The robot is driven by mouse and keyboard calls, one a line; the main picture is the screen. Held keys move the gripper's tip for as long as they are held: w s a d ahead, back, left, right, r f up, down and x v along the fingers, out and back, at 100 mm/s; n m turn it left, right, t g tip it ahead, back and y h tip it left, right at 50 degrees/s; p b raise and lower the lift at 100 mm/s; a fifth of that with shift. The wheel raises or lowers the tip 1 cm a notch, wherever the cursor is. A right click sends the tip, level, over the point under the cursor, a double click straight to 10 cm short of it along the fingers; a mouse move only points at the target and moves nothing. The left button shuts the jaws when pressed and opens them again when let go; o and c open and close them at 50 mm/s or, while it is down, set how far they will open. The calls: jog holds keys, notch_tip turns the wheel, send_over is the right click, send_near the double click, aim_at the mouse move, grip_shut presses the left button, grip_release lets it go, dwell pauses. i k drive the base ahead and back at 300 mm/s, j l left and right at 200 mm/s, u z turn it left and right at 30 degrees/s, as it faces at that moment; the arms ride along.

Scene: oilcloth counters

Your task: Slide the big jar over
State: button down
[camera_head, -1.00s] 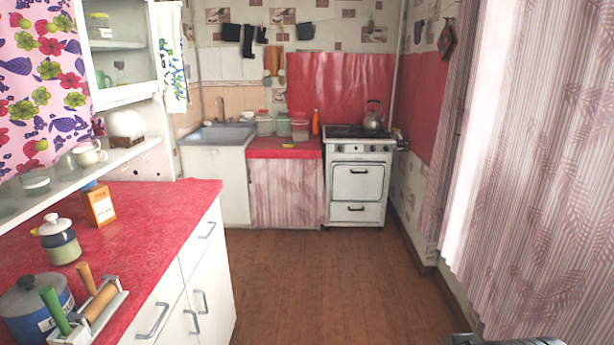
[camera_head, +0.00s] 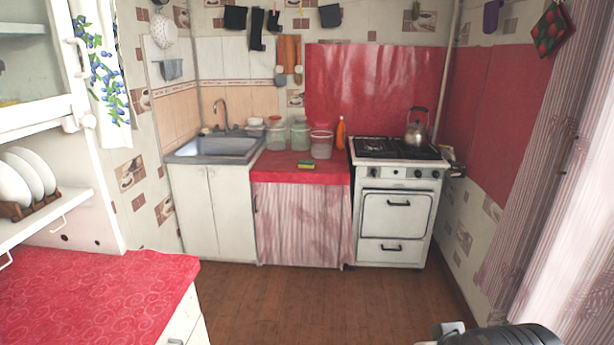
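Several jars stand together on the red counter (camera_head: 285,173) between the sink and the stove. One glass jar with a pale red lid (camera_head: 277,134) is at the back left, next to the sink. A greenish jar (camera_head: 300,135) stands to its right. A clear container with a red lid (camera_head: 321,143) stands in front at the right. I cannot tell which is the big jar. Part of my arm shows at the bottom right edge. My gripper's fingers cannot be made out.
A yellow-green sponge (camera_head: 307,164) lies near the counter's front, and an orange bottle (camera_head: 340,133) stands at the right. The sink (camera_head: 214,148) is left, the stove (camera_head: 393,200) with a kettle (camera_head: 416,128) right. The wooden floor (camera_head: 300,300) ahead is clear.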

aim_at(321, 137)
jog(key=i, duration=2.2)
jog(key=i+z, duration=0.1)
jog(key=i, duration=0.4)
jog(key=i+j+z, duration=0.15)
jog(key=i, duration=0.35)
jog(key=i+j+z, duration=0.1)
jog(key=i, duration=0.45)
jog(key=i+j+z, duration=0.15)
jog(key=i, duration=0.35)
jog(key=i+j+z, duration=0.1)
jog(key=i+j, duration=0.2)
jog(key=i, duration=0.15)
